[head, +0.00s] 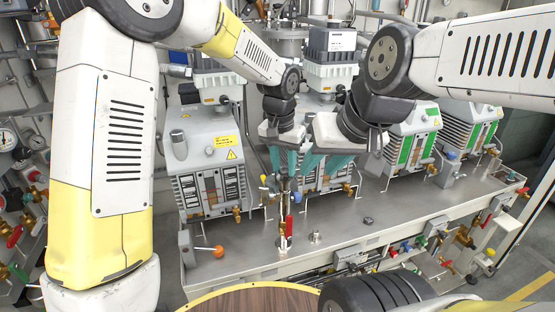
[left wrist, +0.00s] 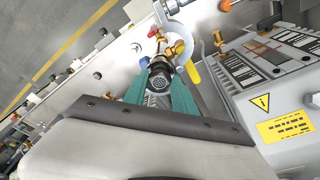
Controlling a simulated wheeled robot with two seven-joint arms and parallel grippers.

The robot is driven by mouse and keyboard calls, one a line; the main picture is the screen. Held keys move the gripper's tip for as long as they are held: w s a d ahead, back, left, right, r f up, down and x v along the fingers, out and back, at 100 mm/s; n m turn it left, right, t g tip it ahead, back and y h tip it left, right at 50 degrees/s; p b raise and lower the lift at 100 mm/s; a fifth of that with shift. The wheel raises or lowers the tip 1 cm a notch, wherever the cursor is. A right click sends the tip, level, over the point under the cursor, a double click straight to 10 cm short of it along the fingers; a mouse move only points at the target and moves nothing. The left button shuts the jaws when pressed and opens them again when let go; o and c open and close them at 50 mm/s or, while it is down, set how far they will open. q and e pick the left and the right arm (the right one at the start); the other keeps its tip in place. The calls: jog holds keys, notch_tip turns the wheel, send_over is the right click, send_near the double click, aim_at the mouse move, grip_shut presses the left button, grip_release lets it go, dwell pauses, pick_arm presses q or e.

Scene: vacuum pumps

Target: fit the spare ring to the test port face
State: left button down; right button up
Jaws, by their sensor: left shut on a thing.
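My left gripper (head: 281,172) is shut on a dark round piece with a grey mesh-like end; this piece (left wrist: 159,80) shows between the teal fingers in the left wrist view. It stands over a brass fitting (left wrist: 178,49), and I cannot tell whether the two touch. My right gripper (head: 306,170) reaches in close beside the left one; its teal fingers overlap the scene behind, so its opening is unclear. A small dark round part (head: 368,221) lies on the bench. A short metal stub (head: 315,237) stands on the bench nearby. I cannot tell which part is the spare ring or the test port face.
Grey vacuum pumps (head: 206,150) line the back of the metal bench (head: 345,245). A red-handled valve (head: 289,225) stands under my grippers, and an orange knob (head: 218,251) sits to its left. A round wooden table (head: 255,300) is at the near edge.

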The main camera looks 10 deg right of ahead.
pick_arm(q)
jog(key=shift+f, duration=0.2)
dwell(0.3)
jog(key=shift+f, duration=0.4)
jog(key=shift+f, duration=0.1)
dwell(0.4)
jog(key=c, duration=0.9)
grip_release()
jog(key=r, duration=0.5)
jog(key=s+r, duration=0.1)
jog(key=r, duration=0.1)
jog(key=shift+a+r, duration=0.3)
jog(key=shift+r, duration=0.05)
